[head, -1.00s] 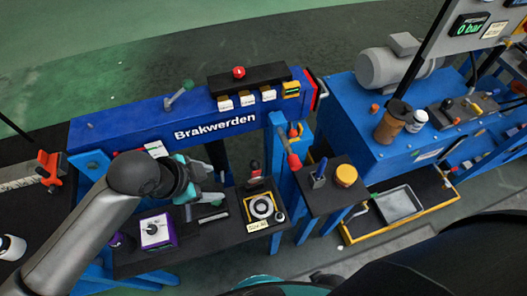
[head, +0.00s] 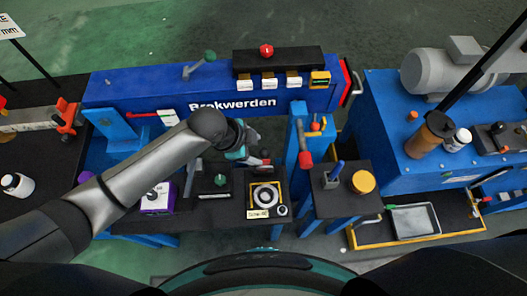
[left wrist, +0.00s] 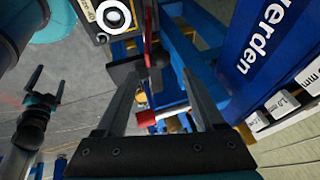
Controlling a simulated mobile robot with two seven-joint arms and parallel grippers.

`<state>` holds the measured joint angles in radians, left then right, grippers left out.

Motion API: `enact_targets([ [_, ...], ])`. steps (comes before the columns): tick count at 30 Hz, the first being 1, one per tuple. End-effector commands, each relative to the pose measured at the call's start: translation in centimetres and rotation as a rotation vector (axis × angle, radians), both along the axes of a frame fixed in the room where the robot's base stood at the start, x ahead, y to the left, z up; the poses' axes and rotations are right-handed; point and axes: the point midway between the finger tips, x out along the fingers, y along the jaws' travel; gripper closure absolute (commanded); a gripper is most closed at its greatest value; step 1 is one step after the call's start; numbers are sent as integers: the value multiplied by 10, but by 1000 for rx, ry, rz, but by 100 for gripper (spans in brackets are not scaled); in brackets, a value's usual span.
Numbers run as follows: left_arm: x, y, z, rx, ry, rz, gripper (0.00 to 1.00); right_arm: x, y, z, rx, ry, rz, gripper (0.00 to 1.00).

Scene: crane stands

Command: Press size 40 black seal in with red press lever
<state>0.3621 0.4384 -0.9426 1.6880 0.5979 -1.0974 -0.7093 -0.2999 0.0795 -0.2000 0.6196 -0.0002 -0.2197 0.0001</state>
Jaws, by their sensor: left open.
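The fixture (head: 281,187) has a yellow frame and a pale ring (head: 265,196) with a dark middle; the ring also shows in the left wrist view (left wrist: 113,15). I cannot tell the black seal apart there. A red lever handle (head: 305,159) hangs by the blue post; it looks to be the red cylinder (left wrist: 147,117) in the left wrist view. A slim red piece (left wrist: 148,28) stands beside the fixture there. My left gripper (head: 250,150) is open and empty, above and behind the fixture. My right gripper (left wrist: 46,80) shows open at the left of the left wrist view.
The blue Brakwerden beam (head: 150,88) runs behind the bench. A purple-sided box (head: 157,196) and a black block with a green knob (head: 220,181) stand left of the fixture.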

Motion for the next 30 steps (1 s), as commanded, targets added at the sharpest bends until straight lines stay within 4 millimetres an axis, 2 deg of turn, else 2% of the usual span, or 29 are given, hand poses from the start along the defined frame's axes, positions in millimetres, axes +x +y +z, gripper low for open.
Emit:
enact_targets([
  [3,5,-8,-20,-1,2,-1,30,0,0,-7,0,0,0,0],
  [10,12,-18,-44,0,0,-1,30,0,0,-14,0,0,0,0],
  [15,14,-21,-50,0,0,-1,30,0,0,-16,0,0,0,0],
  [24,14,-22,-51,-1,-1,-1,30,0,0,-16,0,0,-1,0],
  [30,14,-22,-51,-1,-1,-1,52,0,0,-16,0,0,0,0],
])
